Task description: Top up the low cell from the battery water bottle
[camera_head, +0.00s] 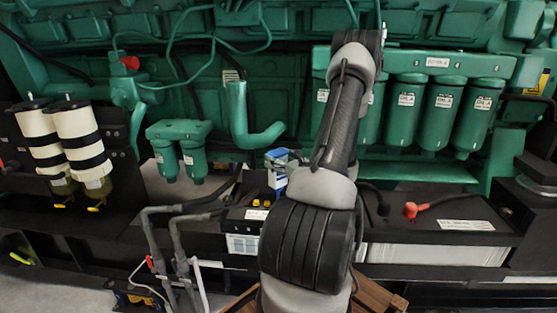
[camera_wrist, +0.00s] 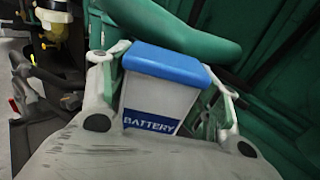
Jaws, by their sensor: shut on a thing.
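The battery water bottle (camera_wrist: 160,90) is a white box-shaped bottle with a blue top and the word "BATTERY" on its face. My gripper (camera_wrist: 165,85) is shut on it, one finger on each side, in the wrist view. In the head view the bottle (camera_head: 277,168) shows left of my arm, over the left battery (camera_head: 245,213), and my gripper is mostly hidden behind my arm. Yellow caps show on the left battery's top. The right battery (camera_head: 440,225) has a red terminal with a cable. I cannot tell which cell is low.
Green oil filters (camera_head: 440,110) hang at the back right. Two white-and-black filters (camera_head: 75,145) stand at the left. A green curved pipe (camera_head: 250,130) is close behind the bottle. Grey hoses (camera_head: 170,240) rise at the front left.

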